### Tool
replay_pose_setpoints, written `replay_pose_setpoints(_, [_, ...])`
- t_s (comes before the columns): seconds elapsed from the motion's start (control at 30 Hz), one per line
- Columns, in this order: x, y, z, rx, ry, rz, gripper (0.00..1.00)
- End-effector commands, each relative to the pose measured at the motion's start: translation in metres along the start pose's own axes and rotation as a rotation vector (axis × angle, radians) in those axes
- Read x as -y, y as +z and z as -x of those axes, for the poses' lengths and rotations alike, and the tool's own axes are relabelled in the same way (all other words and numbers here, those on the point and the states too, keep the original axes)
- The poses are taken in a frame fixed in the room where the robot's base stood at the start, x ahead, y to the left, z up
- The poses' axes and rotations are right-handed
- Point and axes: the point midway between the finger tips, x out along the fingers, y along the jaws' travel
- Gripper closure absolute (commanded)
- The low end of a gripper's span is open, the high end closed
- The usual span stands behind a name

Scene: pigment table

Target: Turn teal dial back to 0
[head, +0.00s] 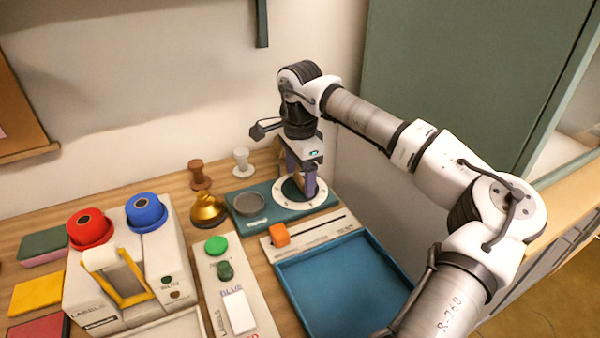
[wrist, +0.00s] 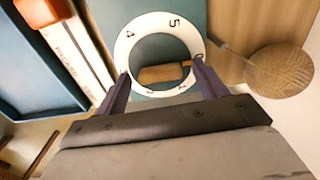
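The dial's white numbered ring (wrist: 122,48) lies on a teal base in the wrist view. Numerals 5 and 4 read clearly. Inside the ring is a tan bar knob (wrist: 160,75) with a yellow tip on its right end. The tip points at a numeral beside my right finger, partly hidden, perhaps 0. My gripper (wrist: 161,69) has its purple fingers apart, one past each end of the bar. I cannot tell whether they touch it. In the head view my gripper (head: 303,190) points down over the dial ring (head: 285,201), hiding the knob.
A slider panel with an orange block (head: 279,235) and a blue tray (head: 345,282) lie in front of the dial. A brass weight (head: 208,210) and a white knobbed piece (head: 243,163) stand nearby. The wall is close behind.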

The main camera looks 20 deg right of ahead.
Motion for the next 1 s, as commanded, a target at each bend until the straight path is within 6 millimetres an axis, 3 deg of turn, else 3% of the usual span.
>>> replay_pose_setpoints(0.23, [0.0, 0.0, 0.002, 0.0, 0.0, -0.001, 0.29])
replay_pose_setpoints(0.37, [0.0, -0.001, 0.014, -0.002, -0.001, -0.002, 0.29])
replay_pose_setpoints(0.8, [0.001, 0.0, 0.109, -0.002, -0.002, -0.001, 0.29])
replay_pose_setpoints(1.0, [0.0, 0.0, 0.133, -0.001, 0.0, -0.001, 0.29])
